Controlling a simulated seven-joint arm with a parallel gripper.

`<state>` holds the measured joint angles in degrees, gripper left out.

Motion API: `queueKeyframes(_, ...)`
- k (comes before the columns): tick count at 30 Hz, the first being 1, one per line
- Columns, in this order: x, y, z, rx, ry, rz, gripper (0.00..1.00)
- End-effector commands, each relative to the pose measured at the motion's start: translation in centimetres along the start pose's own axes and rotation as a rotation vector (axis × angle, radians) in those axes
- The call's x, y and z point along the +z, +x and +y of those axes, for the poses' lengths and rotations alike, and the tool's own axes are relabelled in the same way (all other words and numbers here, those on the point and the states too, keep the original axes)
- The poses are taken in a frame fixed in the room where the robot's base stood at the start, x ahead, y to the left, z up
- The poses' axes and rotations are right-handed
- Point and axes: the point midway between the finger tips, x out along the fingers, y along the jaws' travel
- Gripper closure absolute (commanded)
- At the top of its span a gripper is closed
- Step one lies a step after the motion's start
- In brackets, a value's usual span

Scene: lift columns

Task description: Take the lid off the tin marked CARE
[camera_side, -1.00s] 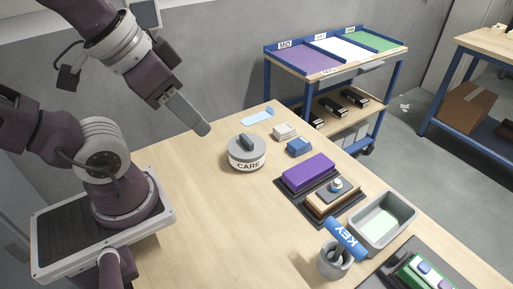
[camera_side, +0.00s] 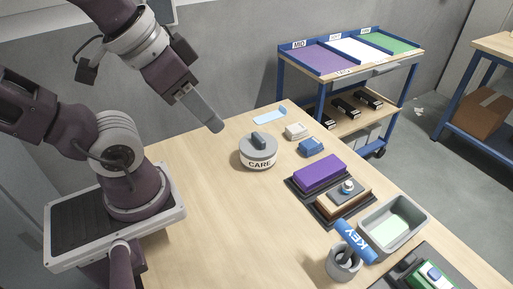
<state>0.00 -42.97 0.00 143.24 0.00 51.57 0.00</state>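The tin marked CARE (camera_side: 259,164) stands upright on the wooden table (camera_side: 215,210), a round white tin with its label facing the camera. Its grey lid (camera_side: 248,146) with a dark raised handle (camera_side: 260,139) sits on top. My gripper (camera_side: 217,126) is above the table, to the upper left of the tin in the picture, and apart from it. Only one side of the fingers shows, so I cannot tell whether they are open or shut. I see nothing hanging from them.
Beside the tin lie a white block (camera_side: 296,131), a blue block (camera_side: 311,147) and a light blue item (camera_side: 270,115). A purple block (camera_side: 320,172), a grey tray (camera_side: 415,220) and a cup with a KEY tag (camera_side: 355,242) stand to the right.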

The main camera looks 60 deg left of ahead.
Motion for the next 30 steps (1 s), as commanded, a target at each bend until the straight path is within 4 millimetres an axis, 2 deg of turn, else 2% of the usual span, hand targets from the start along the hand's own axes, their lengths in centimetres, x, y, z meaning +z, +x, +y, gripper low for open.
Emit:
queueKeyframes(5, 0.0, 0.0, 0.0, 0.000, 0.000, 0.000, 0.64)
queueKeyframes(6, 0.0, 0.0, 0.0, 0.000, 0.000, 0.000, 0.59)
queueKeyframes(13, -0.1, 0.0, 0.0, -0.001, 0.007, -0.003, 0.59)
queueKeyframes(17, -2.4, 1.4, -0.9, -0.023, 0.189, -0.073, 0.59)
queueKeyframes(20, -5.8, 4.6, -3.0, -0.012, 0.509, -0.192, 0.59)
queueKeyframes(24, -9.1, 11.4, -7.1, 0.117, 0.994, -0.339, 0.59)
queueKeyframes(27, -9.6, 16.1, -9.8, 0.242, 1.268, -0.384, 0.59)
queueKeyframes(30, -9.4, 19.3, -11.5, 0.337, 1.442, -0.392, 0.59)
